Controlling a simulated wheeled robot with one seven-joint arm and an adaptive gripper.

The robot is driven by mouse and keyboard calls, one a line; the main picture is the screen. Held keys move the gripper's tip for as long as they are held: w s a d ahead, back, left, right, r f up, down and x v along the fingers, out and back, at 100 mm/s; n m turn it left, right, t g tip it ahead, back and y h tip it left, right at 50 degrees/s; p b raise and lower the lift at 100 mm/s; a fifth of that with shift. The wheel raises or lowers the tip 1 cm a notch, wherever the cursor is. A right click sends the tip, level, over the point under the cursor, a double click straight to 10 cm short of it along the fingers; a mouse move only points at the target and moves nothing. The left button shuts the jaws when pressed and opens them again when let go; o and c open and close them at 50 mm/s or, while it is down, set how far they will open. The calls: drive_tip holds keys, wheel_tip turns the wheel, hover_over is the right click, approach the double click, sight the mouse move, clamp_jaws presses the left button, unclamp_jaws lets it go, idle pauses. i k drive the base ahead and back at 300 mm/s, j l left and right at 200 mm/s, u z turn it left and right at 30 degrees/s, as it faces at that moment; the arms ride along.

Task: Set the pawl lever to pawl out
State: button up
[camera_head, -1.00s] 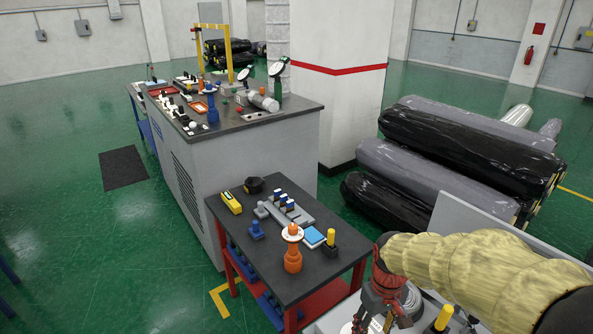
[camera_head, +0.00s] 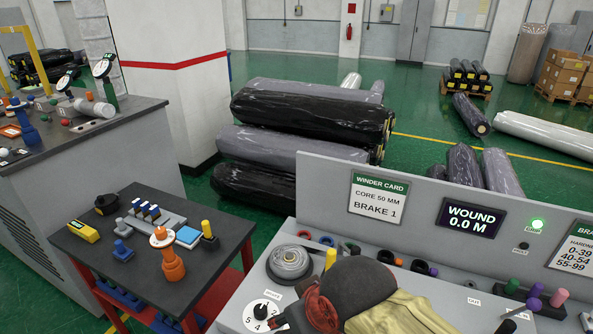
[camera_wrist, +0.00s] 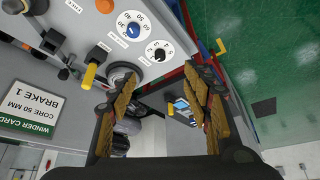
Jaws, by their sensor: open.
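A lever with a yellow handle (camera_head: 331,258) stands on the grey winder panel, beside a silver spool (camera_head: 290,262). It may be the pawl lever; I cannot read a label that names it. It also shows in the wrist view (camera_wrist: 90,76), left of my gripper, angled from a dark pivot. My gripper (camera_wrist: 160,82) is open, with tan pads apart and nothing held between them. It is above the panel's near corner and does not touch the lever. In the head view my arm hides most of the gripper.
A numbered dial (camera_head: 262,315) sits on the panel's front left. A winder card (camera_head: 378,196) and a display reading 0.0 M (camera_head: 470,217) are on the upright back. Coloured rings and plugs line the panel. A dark-topped red cart (camera_head: 205,283) stands to the left.

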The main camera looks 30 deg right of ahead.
sight(532, 304)
drive_tip(key=z, duration=2.8)
